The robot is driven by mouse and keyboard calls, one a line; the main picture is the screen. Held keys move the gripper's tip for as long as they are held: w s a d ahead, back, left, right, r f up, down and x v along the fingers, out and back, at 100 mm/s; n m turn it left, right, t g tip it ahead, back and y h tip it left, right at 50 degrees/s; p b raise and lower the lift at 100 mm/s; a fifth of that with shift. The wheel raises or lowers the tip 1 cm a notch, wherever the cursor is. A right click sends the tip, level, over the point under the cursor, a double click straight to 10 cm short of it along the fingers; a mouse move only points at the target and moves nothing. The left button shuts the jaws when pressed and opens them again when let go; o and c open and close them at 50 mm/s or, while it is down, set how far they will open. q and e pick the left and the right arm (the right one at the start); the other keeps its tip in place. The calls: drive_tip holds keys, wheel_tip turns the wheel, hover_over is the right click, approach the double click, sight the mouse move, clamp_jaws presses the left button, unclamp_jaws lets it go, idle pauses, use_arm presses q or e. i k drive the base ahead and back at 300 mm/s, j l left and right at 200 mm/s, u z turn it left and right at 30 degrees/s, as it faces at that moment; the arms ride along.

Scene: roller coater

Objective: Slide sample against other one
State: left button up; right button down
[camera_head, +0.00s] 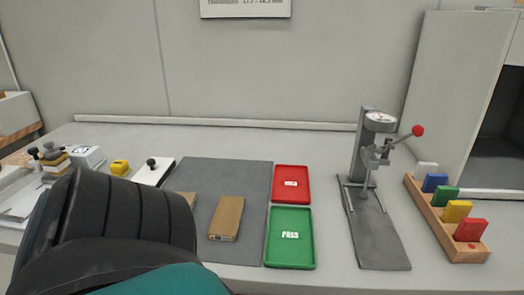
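One wooden sample (226,218) lies flat on the dark grey mat (225,172), left of the green tray. A second wooden piece (189,198) shows only in part to its left; the rest is hidden behind my dark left arm. A gap of bare mat shows between the two pieces. My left arm fills the lower left, and its gripper fingers cannot be made out. My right gripper is not in view.
A red tray (291,184) stands behind a green tray (290,238) marked PASS. A gauge stand (373,200) with a red-knobbed lever is to the right, beside a wooden rack (446,226) of coloured blocks. Equipment with a yellow block (120,167) sits at left.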

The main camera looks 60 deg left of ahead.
sight(224, 225)
drive_tip(key=u, duration=2.2)
